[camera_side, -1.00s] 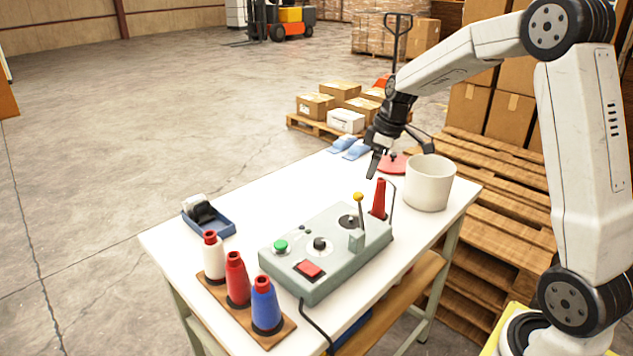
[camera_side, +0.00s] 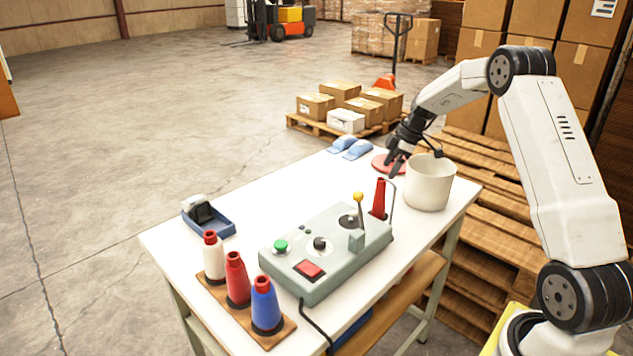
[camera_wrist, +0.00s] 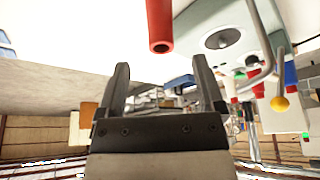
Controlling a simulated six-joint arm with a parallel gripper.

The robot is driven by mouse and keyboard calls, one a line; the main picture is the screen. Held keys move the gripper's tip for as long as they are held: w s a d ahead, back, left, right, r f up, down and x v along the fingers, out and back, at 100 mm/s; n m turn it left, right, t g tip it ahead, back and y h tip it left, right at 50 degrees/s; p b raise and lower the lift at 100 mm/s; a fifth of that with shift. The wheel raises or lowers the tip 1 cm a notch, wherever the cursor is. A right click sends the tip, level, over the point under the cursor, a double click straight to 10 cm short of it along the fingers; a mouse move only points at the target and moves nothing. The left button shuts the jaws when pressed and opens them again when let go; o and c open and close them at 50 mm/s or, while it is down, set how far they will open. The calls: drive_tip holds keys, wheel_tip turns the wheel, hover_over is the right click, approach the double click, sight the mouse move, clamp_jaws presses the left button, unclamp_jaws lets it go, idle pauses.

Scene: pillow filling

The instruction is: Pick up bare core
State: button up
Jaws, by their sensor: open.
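A slim bare red core (camera_side: 378,199) stands upright at the far right end of the grey control machine (camera_side: 325,250), beside a thin wire guide. In the wrist view a red tube (camera_wrist: 160,25), which looks like this core, hangs from the top edge with its open end towards the jaws. My gripper (camera_side: 392,174) is open and empty, above and behind the core in the side view. In the wrist view the two fingers of my gripper (camera_wrist: 162,72) are spread apart, with the tube's end beyond the gap, not between them.
A white pot (camera_side: 429,185) stands close right of the core. A yellow-knobbed lever (camera_side: 358,215) rises in front of it. A red disc (camera_side: 382,160) lies behind my gripper. Several thread cones (camera_side: 236,280) stand at the front left. The white table (camera_side: 290,190) is clear behind the machine.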

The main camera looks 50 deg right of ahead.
sight(378, 189)
drive_tip(key=shift+f, duration=0.3)
drive_tip(key=shift+x, duration=1.2)
drive_tip(key=shift+f, duration=0.1)
drive_tip(key=shift+x, duration=2.5)
clamp_jaws()
